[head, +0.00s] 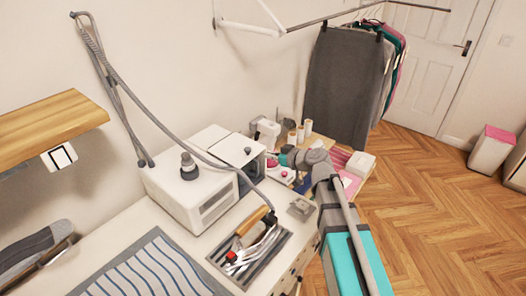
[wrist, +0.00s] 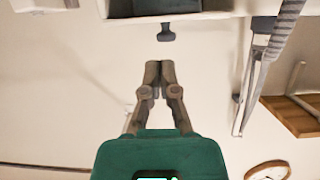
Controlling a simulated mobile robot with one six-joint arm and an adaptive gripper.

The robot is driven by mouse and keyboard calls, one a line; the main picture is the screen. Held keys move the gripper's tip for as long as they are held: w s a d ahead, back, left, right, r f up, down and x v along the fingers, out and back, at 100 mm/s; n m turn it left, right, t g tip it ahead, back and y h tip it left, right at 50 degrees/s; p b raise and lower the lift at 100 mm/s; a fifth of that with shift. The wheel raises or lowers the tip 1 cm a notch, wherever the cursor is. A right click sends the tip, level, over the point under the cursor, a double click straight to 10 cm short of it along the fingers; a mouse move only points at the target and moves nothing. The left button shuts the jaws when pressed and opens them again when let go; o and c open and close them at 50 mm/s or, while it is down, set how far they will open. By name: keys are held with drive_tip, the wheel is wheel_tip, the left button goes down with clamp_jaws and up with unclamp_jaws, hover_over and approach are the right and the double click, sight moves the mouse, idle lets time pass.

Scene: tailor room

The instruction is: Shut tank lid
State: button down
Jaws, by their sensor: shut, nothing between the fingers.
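The white tank unit (head: 192,185) stands on the counter against the wall in the head view, with a grey knob on its top. At its right end is a dark grey section (head: 252,163) with a small dark knob (head: 248,150). I cannot tell for sure which part is the lid or how far open it stands. In the wrist view a dark knob (wrist: 166,32) hangs below a pale rim with a dark recess (wrist: 150,8). My gripper (wrist: 153,68) is shut and empty, pointing toward that knob, apart from it in the picture. Its fingertips are not clear in the head view.
A grey hose (head: 118,75) runs from the wall across the unit. A sewing table with spools (head: 307,127) is beyond. A wooden shelf (head: 50,118) juts out left.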

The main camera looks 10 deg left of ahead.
drive_tip(key=shift+s+d+f, duration=0.2)
drive_tip(key=shift+d, duration=0.2)
drive_tip(key=shift+s+d+f, duration=0.2)
drive_tip(key=shift+d, duration=0.2)
drive_tip(key=s+d+f+m+g+h, duration=0.1)
drive_tip(key=s+d+f+h, duration=0.1)
drive_tip(key=d+f, duration=0.1)
drive_tip(key=s+d+f+m+g+h, duration=0.1)
drive_tip(key=s+d+f+m+h, duration=0.1)
drive_tip(key=d, duration=0.4)
drive_tip(key=s+d+f+m+g+h, duration=0.1)
drive_tip(key=s+d+f+m+h, duration=0.1)
drive_tip(key=s+d+f, duration=0.1)
drive_tip(key=shift+s+d+f+g, duration=0.1)
drive_tip(key=shift+d+f+g, duration=0.3)
drive_tip(key=shift+d, duration=0.35)
drive_tip(key=s+d+f+m+g+h, duration=0.1)
drive_tip(key=s+d+m+h, duration=0.2)
drive_tip(key=d, duration=0.4)
drive_tip(key=s+d+f+m+g+h, duration=0.1)
drive_tip(key=s+d+f+m+h, duration=0.1)
drive_tip(key=d, duration=0.5)
drive_tip(key=shift+s+d+f+m+g+h, duration=0.2)
drive_tip(key=shift+s+d+m+g+h, duration=0.35)
drive_tip(key=shift+s+m, duration=0.8)
drive_tip(key=shift+s+a+n, duration=0.2)
drive_tip(key=shift+n, duration=0.05)
